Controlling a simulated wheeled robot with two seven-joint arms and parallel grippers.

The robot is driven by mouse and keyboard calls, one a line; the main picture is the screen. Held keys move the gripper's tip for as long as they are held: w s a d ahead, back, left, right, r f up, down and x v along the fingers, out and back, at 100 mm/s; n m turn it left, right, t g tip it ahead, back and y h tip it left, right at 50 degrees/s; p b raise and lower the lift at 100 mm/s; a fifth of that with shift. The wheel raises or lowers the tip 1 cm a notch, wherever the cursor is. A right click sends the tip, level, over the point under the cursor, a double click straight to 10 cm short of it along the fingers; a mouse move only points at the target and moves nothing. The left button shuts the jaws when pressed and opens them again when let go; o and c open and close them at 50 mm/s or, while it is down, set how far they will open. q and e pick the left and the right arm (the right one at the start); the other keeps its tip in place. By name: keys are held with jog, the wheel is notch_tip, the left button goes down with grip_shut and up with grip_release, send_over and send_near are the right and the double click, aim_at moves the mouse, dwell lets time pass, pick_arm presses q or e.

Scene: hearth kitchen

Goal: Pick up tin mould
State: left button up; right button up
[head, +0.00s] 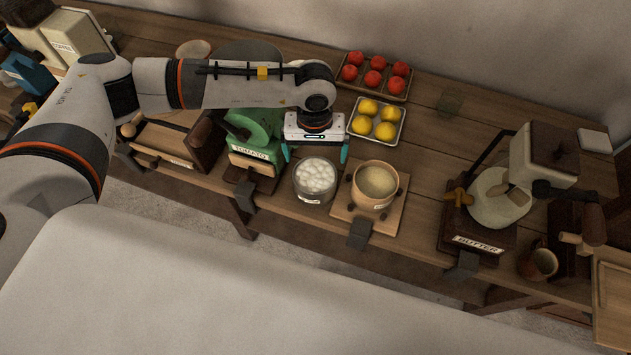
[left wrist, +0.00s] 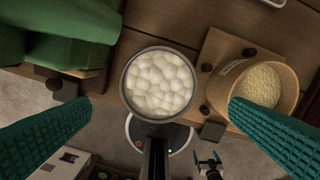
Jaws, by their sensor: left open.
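The thing that best fits the tin mould is a round grey tin (head: 326,200) filled with white lumps, standing upright on the wooden counter. It also shows in the left wrist view (left wrist: 127,100), centred between my fingers. My left gripper (head: 316,155) is open and empty. It points down, above and slightly behind the tin in the head view, with its teal fingers spread wider than the tin and apart from it. In the left wrist view, a small teal-tipped gripper, apparently my right one (left wrist: 209,166), shows far below; its jaw state is unclear.
A wooden pot (head: 374,201) of pale grain stands on a board close right of the tin. A green labelled object (head: 252,133) is close left. Behind are trays of lemons (head: 388,142) and red fruit (head: 404,97). The counter's front edge is near.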

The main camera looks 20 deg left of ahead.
pick_arm(q)
jog(key=b, duration=0.2)
send_near(315, 187)
notch_tip(315, 187, down, 5)
jog(key=b, duration=0.3)
jog(key=shift+s+r, duration=0.1)
jog(key=shift+r, duration=0.1)
jog(key=shift+f, duration=0.45)
jog(key=shift+r, duration=0.1)
jog(key=c, duration=1.1)
